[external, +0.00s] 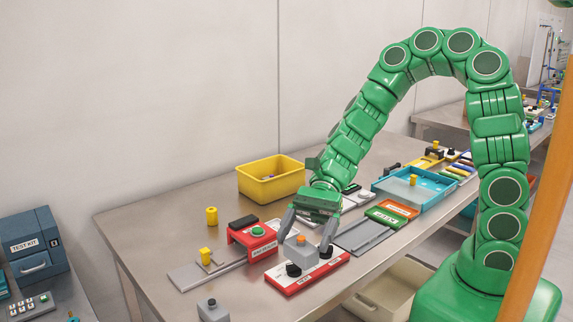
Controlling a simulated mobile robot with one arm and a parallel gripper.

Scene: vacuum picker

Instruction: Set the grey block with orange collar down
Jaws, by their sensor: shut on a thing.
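My green arm reaches over the metal table (135,225) and its gripper (303,243) points down near the table's front edge. Its two grey fingers are shut on the grey block with orange collar (300,254). The orange part shows at the top between the fingers. The block is over a red plate (308,279) with black knobs and a white label. I cannot tell whether the block touches the plate, since its underside is hidden.
A red stand with a green button (257,232) is just left of my gripper. Another grey block (212,311) is at the front edge. A yellow bin (271,181) stands behind, and a blue tray (415,189) is to the right. The table's back left is clear.

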